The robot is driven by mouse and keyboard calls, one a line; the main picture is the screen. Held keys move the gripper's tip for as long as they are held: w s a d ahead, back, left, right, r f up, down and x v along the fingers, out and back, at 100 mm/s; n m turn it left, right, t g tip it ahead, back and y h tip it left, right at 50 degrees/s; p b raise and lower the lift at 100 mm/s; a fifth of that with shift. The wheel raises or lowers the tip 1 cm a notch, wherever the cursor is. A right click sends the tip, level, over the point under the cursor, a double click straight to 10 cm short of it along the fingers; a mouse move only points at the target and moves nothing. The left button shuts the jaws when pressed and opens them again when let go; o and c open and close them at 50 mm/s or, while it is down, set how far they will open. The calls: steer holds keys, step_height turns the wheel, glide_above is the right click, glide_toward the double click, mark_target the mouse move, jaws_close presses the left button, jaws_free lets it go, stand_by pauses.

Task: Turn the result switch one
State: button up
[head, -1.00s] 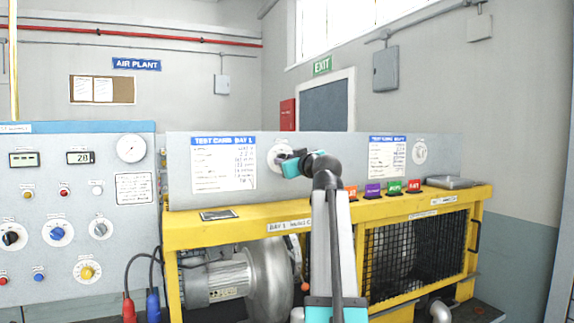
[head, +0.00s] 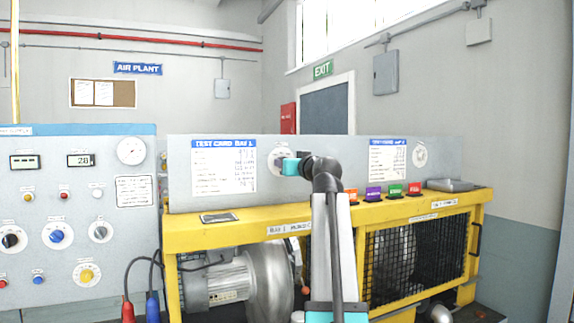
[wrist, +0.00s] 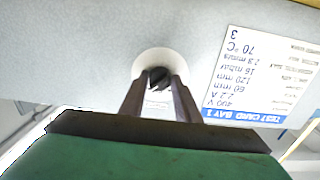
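The switch beside the bay 1 test card is a dark knob (wrist: 158,79) on a white round plate (wrist: 144,60). In the head view its plate (head: 274,160) is partly covered by my gripper (head: 281,164), which is right at the grey panel. In the wrist view my gripper's two dark fingers (wrist: 159,84) reach to the plate, with the knob between their tips. The finger gap is narrow, but whether the tips press on the knob is unclear. The knob's markings are not readable.
The bay 1 test card (head: 223,166) is left of the switch. A similar round switch (head: 420,155) is beside the bay 2 card (head: 388,158). Coloured blocks (head: 373,194) and a grey flat object (head: 450,185) are on the yellow frame (head: 237,229). A control panel (head: 120,220) stands at left.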

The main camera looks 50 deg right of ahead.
steer(key=o, duration=0.4)
steer(key=shift+c, duration=0.2)
steer(key=shift+s, duration=0.1)
steer(key=b+v, duration=0.3)
steer(key=v, duration=1)
steer(key=shift+s+a, duration=0.2)
steer(key=shift+s, duration=0.1)
steer(key=shift+f, duration=0.1)
